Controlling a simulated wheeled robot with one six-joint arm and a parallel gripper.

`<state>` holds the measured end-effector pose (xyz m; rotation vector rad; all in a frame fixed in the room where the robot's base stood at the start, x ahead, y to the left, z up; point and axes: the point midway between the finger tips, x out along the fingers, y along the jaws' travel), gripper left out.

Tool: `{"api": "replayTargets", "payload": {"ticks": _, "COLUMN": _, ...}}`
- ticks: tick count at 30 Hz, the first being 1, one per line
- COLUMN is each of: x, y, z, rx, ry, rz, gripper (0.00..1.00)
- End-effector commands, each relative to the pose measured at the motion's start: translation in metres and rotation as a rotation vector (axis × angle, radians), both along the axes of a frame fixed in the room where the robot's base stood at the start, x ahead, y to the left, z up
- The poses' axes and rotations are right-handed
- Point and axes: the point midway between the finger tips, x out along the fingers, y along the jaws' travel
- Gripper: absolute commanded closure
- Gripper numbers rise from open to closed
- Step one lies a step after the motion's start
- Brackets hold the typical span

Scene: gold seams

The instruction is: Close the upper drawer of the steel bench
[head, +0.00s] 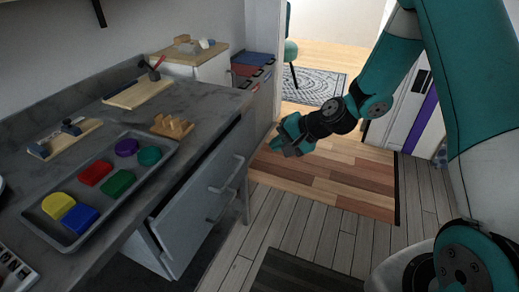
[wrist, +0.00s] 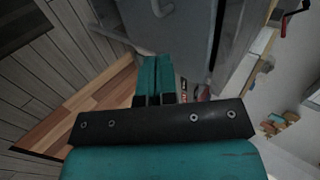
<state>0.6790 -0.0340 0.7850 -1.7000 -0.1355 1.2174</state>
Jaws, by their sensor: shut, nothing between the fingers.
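The steel bench (head: 115,208) runs along the left of the head view, its grey top cluttered. Its drawer fronts (head: 197,207) face right, with an upper handle (head: 227,186) and a lower one below. The upper drawer seems to stand out a little from under the top, but how far is hard to tell. My teal gripper (head: 285,150) is shut and empty, in the air beyond the bench's far right end, apart from the handles. In the wrist view its fingers (wrist: 153,80) are together, with the grey drawer front (wrist: 190,25) and a handle (wrist: 162,8) ahead.
A tray (head: 160,178) of coloured blocks, a wooden rack (head: 172,126) and boards with tools lie on the bench top. A small cabinet (head: 215,70) stands past its far end. The wooden floor (head: 330,185) right of the bench is clear, with a dark mat (head: 305,275) nearer.

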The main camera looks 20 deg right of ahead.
Motion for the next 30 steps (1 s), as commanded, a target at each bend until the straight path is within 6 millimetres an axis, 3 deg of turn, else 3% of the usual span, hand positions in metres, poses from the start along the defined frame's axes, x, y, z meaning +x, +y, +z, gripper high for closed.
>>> {"api": "replayTargets", "payload": {"ticks": 1, "x": -0.013, "y": 0.004, "z": -0.024, "rx": 0.039, "ry": -0.008, "rz": 0.015, "gripper": 1.0}}
{"api": "replayTargets", "payload": {"ticks": 4, "x": -0.037, "y": 0.016, "z": -0.045, "rx": 0.145, "ry": -0.078, "rz": 0.041, "gripper": 1.0}}
{"api": "replayTargets", "payload": {"ticks": 7, "x": -0.052, "y": 0.021, "z": -0.051, "rx": 0.234, "ry": -0.163, "rz": 0.024, "gripper": 1.0}}
{"api": "replayTargets", "payload": {"ticks": 12, "x": -0.059, "y": 0.021, "z": -0.045, "rx": 0.299, "ry": -0.258, "rz": -0.024, "gripper": 1.0}}
{"api": "replayTargets", "payload": {"ticks": 17, "x": -0.051, "y": 0.031, "z": -0.044, "rx": 0.302, "ry": -0.272, "rz": -0.025, "gripper": 1.0}}
{"api": "replayTargets", "payload": {"ticks": 30, "x": 0.005, "y": 0.095, "z": -0.07, "rx": 0.302, "ry": -0.274, "rz": -0.022, "gripper": 1.0}}
